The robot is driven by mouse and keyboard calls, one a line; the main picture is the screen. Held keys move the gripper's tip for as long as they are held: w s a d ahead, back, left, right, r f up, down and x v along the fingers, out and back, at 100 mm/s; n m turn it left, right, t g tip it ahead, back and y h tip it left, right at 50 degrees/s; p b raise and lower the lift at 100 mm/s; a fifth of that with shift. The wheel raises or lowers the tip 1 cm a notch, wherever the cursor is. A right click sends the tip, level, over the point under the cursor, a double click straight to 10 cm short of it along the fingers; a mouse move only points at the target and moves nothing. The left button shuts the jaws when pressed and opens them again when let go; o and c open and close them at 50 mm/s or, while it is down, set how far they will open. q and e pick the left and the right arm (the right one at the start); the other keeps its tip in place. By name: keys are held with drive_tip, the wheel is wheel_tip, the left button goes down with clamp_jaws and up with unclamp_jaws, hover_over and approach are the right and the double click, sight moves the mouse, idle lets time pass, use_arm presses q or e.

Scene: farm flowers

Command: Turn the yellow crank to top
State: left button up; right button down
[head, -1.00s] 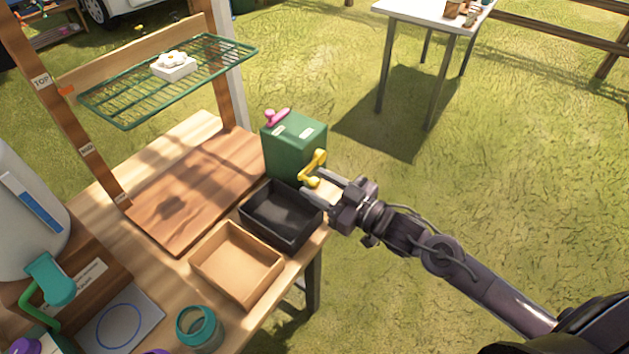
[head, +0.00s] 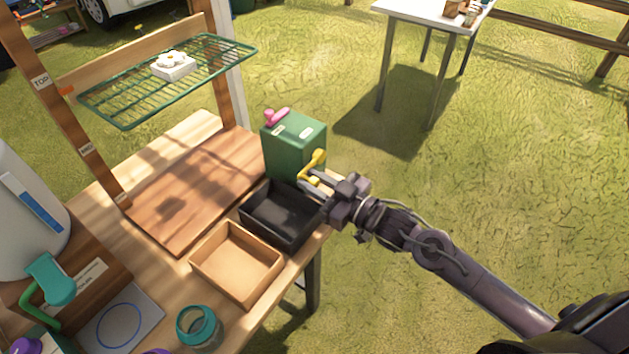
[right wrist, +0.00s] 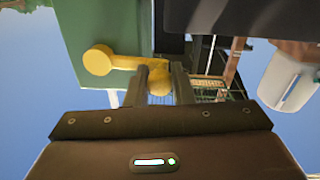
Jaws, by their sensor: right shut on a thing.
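The yellow crank (head: 316,163) is on the side of the green box (head: 293,143) at the far right of the workbench. Its hub and arm also show in the right wrist view (right wrist: 98,60). My right gripper (head: 309,180) is at the crank's lower end, with its fingers shut on the handle knob. In the right wrist view the knob (right wrist: 159,82) sits between the two fingertips. My left gripper is not in view.
A black tray (head: 262,233) and a tan tray (head: 212,273) lie below the box. A green wire shelf (head: 120,113) holds a white block with a flower (head: 174,68). A pink knob (head: 276,117) tops the box. Open grass lies right of the bench.

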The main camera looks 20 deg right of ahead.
drive_tip(key=r+m+p, duration=0.1)
drive_tip(key=p, duration=0.2)
drive_tip(key=r+m+p, duration=0.1)
drive_tip(key=m+p, duration=0.1)
drive_tip(key=r+m+p, duration=0.1)
drive_tip(key=p, duration=0.2)
drive_tip(key=shift+w+d+r+m+p, duration=0.3)
drive_tip(key=shift+w+d+m+p, duration=0.1)
drive_tip(key=shift+d+m+p, duration=0.05)
drive_tip(key=shift+m+p, duration=0.35)
drive_tip(key=c, duration=1.3)
unclamp_jaws()
drive_tip(key=shift+f, duration=0.1)
drive_tip(key=shift+o, duration=0.2)
drive_tip(key=b+v, duration=0.1)
drive_tip(key=v, duration=0.6)
drive_tip(key=shift+s+d+b, duration=0.2)
drive_tip(key=shift+s+b, duration=0.1)
drive_tip(key=shift+s, duration=0.05)
